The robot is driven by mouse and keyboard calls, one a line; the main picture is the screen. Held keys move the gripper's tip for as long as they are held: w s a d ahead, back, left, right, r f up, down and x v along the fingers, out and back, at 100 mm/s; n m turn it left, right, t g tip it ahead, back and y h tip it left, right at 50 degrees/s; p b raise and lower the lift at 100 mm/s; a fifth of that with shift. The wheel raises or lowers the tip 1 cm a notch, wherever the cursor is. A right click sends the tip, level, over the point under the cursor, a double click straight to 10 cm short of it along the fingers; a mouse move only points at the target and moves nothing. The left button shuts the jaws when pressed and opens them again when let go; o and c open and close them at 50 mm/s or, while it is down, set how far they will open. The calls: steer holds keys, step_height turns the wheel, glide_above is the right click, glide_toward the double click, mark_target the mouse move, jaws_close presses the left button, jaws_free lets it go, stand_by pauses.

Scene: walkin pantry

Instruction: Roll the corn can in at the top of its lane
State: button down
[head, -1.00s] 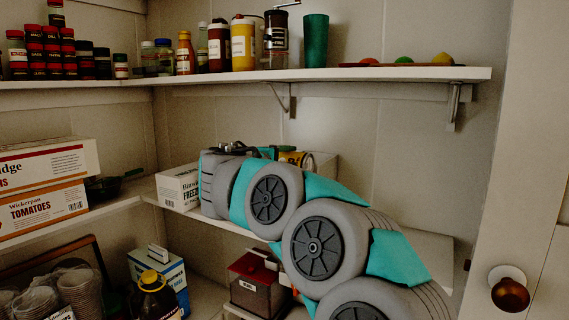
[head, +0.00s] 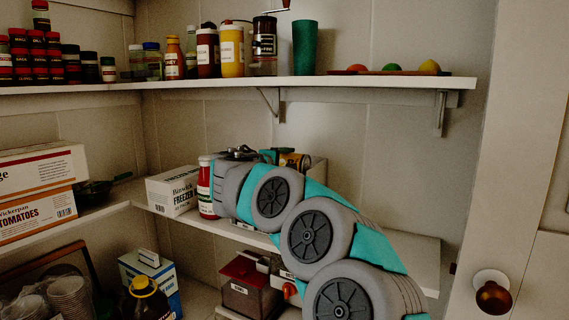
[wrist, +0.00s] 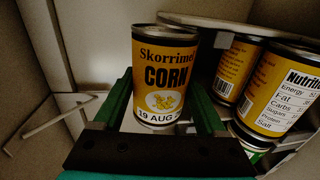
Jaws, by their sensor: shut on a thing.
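The corn can (wrist: 163,75), with an orange label reading "CORN", stands nearly upright between the green fingers of my gripper (wrist: 164,98) in the wrist view. My gripper is shut on it. To its right are two more orange-labelled cans (wrist: 268,88), one showing a nutrition panel, beside a pale curved edge of what looks like a can rack (wrist: 258,33). In the head view my arm covers most of the middle shelf, and an orange and black can (head: 293,160) shows just behind its end. I cannot tell whether that is the held can.
The upper shelf (head: 370,82) overhangs the work area, with a bracket (head: 440,112) below it. A red bottle (head: 206,188) and a white freezer box (head: 172,190) stand left of my arm. The middle shelf's right part (head: 415,258) looks bare.

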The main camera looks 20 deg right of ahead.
steer(key=shift+w+d, duration=0.2)
steer(key=shift+d, duration=0.05)
steer(key=shift+d+f, duration=0.15)
steer(key=shift+f, duration=0.05)
steer(key=shift+f+b, duration=0.65)
steer(key=shift+b, duration=0.25)
jaws_free()
